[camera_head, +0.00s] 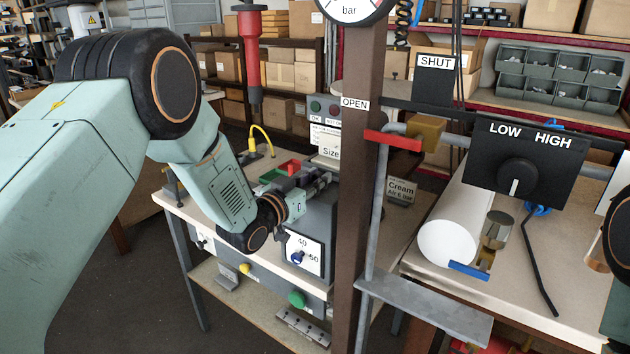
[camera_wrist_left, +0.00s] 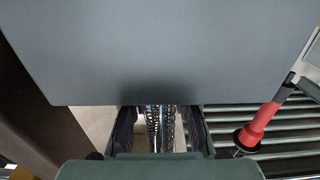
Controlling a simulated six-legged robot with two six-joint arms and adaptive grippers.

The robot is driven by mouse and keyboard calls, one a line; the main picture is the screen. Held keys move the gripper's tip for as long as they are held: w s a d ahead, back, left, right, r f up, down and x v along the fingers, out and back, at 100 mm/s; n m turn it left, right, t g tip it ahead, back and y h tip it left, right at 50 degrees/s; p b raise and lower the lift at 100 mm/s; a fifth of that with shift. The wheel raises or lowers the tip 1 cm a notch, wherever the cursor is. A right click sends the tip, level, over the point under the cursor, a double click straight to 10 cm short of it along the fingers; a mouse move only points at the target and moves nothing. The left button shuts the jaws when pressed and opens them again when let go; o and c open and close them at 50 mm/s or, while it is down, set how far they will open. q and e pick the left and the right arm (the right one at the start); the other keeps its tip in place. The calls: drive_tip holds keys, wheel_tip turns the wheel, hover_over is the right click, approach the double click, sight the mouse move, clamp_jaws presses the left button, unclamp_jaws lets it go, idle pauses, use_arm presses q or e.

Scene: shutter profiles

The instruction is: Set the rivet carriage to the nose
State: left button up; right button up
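My left gripper (camera_head: 322,181) reaches over the grey machine on the middle bench, close behind its white 49/50 dial panel (camera_head: 299,254). In the left wrist view, its two dark fingers (camera_wrist_left: 160,130) stand apart, with coil-like metal parts (camera_wrist_left: 160,125) in the gap. I cannot tell whether the fingers touch these parts. A large plain grey surface (camera_wrist_left: 160,50) fills the top of that view. I cannot pick out the rivet carriage or the nose for certain; my arm and the brown post hide part of the machine. My right gripper is not in view.
The brown post (camera_head: 358,200) stands close to the right of the machine. A red-handled tool (camera_head: 248,50) hangs above the bench. In the wrist view, a red handle (camera_wrist_left: 262,122) lies beside grey bars.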

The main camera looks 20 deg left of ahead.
use_arm(q)
drive_tip(key=shift+o, duration=1.4)
drive_tip(key=shift+s+r, duration=0.1)
drive_tip(key=shift+r, duration=0.05)
drive_tip(key=shift+o, duration=0.6)
drive_tip(key=shift+s+a, duration=0.1)
drive_tip(key=v, duration=1.1)
drive_tip(key=shift+s, duration=0.4)
drive_tip(key=shift+a, duration=0.1)
